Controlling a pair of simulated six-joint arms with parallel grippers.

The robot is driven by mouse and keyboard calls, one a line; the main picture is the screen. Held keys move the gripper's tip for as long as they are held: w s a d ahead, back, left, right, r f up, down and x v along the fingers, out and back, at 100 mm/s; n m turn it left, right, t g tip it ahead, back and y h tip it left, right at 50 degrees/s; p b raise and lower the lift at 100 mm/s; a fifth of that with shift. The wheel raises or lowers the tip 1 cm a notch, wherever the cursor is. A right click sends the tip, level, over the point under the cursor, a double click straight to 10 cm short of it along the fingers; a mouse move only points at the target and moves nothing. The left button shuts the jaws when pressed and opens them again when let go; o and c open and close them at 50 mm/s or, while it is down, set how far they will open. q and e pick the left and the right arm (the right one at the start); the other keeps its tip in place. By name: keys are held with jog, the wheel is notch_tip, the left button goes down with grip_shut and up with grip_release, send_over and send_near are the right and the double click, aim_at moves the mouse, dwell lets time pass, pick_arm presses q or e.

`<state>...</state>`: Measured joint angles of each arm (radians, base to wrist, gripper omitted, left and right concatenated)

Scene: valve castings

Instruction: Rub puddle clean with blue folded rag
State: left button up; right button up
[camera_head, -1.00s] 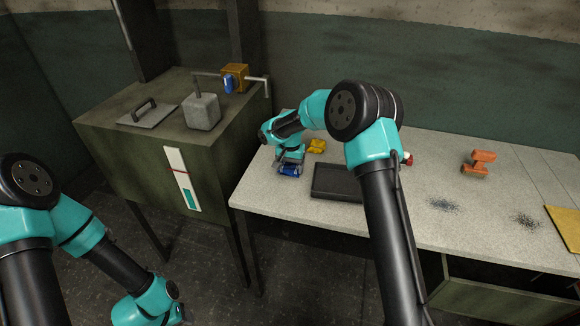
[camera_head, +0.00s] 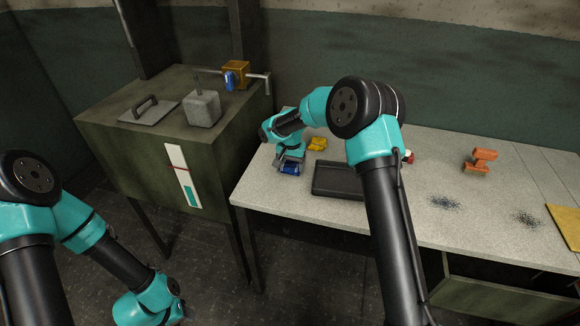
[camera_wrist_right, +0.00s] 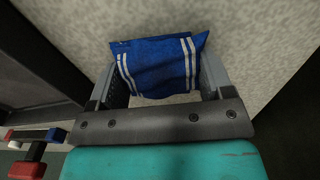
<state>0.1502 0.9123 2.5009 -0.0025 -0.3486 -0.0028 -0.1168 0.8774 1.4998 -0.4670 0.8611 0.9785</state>
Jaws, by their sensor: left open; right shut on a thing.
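The blue rag (camera_head: 290,169) is at the left end of the grey bench, at my right gripper (camera_head: 289,163). In the right wrist view the folded rag (camera_wrist_right: 162,66), with white stripes, sits between the two fingers of my right gripper (camera_wrist_right: 168,80), which is shut on it. Its height over the bench is hard to tell. Two dark speckled patches, one nearer (camera_head: 445,203) and one farther right (camera_head: 527,219), lie on the bench. I cannot tell whether either is the puddle; my right arm hides part of the bench.
A dark shallow tray (camera_head: 338,193) lies right of the rag, with a yellow object (camera_head: 317,144) behind. An orange tool (camera_head: 480,160) and yellow sheet (camera_head: 565,225) are farther right. A green cabinet (camera_head: 140,150) stands left. Bench around the patches looks clear.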

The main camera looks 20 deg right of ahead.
jog(key=shift+w+d, duration=0.15)
jog(key=shift+w, duration=0.05)
dwell(0.3)
jog(key=shift+s+a, duration=0.5)
jog(key=shift+s, duration=0.3)
jog(key=shift+w+d, duration=0.5)
jog(key=shift+w, duration=0.3)
jog(key=shift+s+a+f, duration=0.1)
jog(key=shift+s, duration=0.05)
jog(key=shift+s+a, duration=0.4)
jog(key=shift+s, duration=0.25)
jog(key=shift+w, duration=0.1)
